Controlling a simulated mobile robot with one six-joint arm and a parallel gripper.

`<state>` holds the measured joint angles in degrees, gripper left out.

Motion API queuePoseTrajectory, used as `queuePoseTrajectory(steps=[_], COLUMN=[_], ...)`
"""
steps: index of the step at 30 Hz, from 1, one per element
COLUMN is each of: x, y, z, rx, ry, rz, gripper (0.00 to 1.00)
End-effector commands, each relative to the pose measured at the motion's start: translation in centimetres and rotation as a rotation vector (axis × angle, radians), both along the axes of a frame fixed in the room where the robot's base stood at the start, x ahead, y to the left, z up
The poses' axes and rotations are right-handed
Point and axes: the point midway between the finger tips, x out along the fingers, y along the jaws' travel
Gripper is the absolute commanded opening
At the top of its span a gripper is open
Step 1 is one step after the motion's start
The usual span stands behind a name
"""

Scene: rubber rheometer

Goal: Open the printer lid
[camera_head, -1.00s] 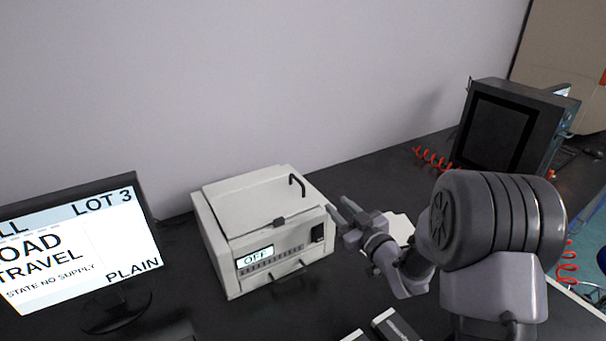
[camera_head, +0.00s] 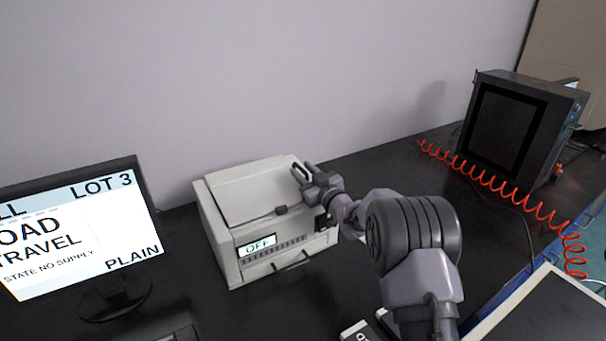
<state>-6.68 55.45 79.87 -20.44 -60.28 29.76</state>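The printer (camera_head: 232,245) is a pale box on the black bench, with an "OFF" display on its front. Its lid (camera_head: 250,190) lies down on top and looks shut. The black lid handle (camera_head: 296,166) is at the lid's right side, partly hidden by my gripper. My gripper (camera_head: 303,171) is at the handle, with its two fingers apart. I cannot tell whether the fingers touch the handle.
A monitor (camera_head: 80,232) stands left of the printer. A dark machine (camera_head: 515,130) stands at the back right, with a red coiled cable (camera_head: 500,190) before it. Small boxes (camera_head: 360,331) lie at the front, below my arm. The bench between printer and dark machine is mostly clear.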

Motion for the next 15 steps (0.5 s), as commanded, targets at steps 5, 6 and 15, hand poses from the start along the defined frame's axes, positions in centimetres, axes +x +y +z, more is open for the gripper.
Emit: queuePoseTrajectory(steps=[5,6,15], x=[0.14,0.13,0.12], y=[0.11,0.11,0.07], z=[0.06,0.06,0.06], rx=[0.001,0.001,0.001], ry=[-0.001,-0.001,-0.001], rz=[0.0,0.0,0.0], gripper=[0.33,0.33,0.0])
